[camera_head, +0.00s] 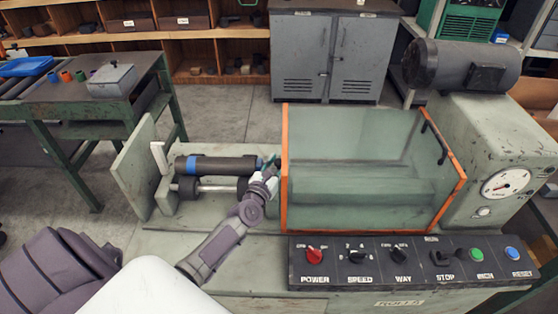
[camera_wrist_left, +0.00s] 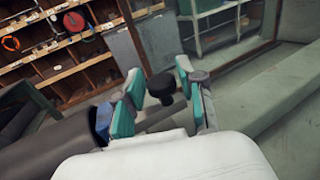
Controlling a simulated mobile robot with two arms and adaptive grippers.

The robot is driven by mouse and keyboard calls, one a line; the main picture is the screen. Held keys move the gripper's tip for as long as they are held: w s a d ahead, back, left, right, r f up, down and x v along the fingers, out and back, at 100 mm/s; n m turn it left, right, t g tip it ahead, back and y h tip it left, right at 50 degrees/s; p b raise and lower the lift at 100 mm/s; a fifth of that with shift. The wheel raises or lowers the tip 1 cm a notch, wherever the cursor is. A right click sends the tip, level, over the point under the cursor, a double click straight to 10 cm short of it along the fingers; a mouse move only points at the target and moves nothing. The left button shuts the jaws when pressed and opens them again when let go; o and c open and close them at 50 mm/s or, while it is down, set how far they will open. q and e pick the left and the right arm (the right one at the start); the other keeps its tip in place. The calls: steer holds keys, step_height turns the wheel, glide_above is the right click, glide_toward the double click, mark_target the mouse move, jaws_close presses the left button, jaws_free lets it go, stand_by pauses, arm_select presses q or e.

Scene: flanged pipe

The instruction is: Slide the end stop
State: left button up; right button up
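My left gripper (camera_head: 268,168) reaches in from the left over the machine bed, at the right end of the dark pipe and by the left edge of the orange-framed guard. In the left wrist view its teal-padded fingers (camera_wrist_left: 158,92) stand apart. A black round knob (camera_wrist_left: 160,88) shows in the gap between them, and no finger clearly touches it. I cannot tell whether this knob belongs to the end stop. The dark pipe (camera_head: 225,166) with a blue band lies along the rollers (camera_head: 190,188). A white upright bracket (camera_head: 159,158) stands at the pipe's left end. My right gripper is not in view.
The clear guard's orange frame (camera_head: 284,185) stands just right of my gripper. A control panel (camera_head: 410,265) with knobs and buttons runs along the front. A motor (camera_head: 460,66) sits at the right. A green bench (camera_head: 50,100) is at the left.

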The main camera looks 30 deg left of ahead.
arm_select(q)
steer(key=shift+w, duration=0.3)
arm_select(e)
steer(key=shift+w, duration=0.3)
arm_select(q)
jaws_close()
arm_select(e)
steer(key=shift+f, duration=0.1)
arm_select(q)
steer(key=shift+w+d+b, duration=0.1)
steer(key=shift+d+b, duration=0.05)
steer(key=shift+b, duration=0.2)
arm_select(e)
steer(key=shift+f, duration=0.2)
arm_select(q)
steer(key=shift+d, duration=0.1)
jaws_free()
steer(key=shift+w, duration=0.1)
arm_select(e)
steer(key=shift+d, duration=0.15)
